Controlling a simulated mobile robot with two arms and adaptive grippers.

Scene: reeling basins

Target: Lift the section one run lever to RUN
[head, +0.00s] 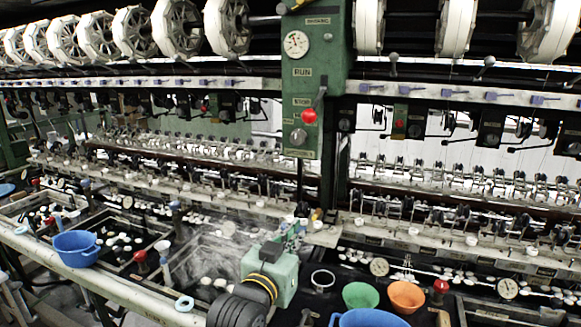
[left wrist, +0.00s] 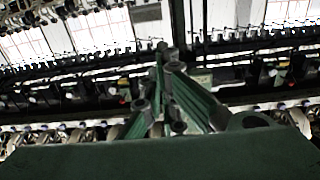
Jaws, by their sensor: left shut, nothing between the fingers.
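The section one run lever has a red ball knob (head: 310,116) on a dark arm, on the front of a green control box (head: 318,70). The knob hangs low, beside the STOP label and below the RUN label. My left gripper (head: 300,222) is below the control box, over the basins, apart from the lever. Its fingers point up and away from me, and they are shut and empty. In the left wrist view the closed green fingers (left wrist: 168,60) stand in the middle, and I cannot make out the lever there. My right gripper is not in view.
White reels (head: 178,27) line the top of the machine. A green post runs down from the box. Blue (head: 77,248), green (head: 361,295) and orange (head: 407,296) bowls sit along the front basins. Thread guides and small fittings fill the rows behind.

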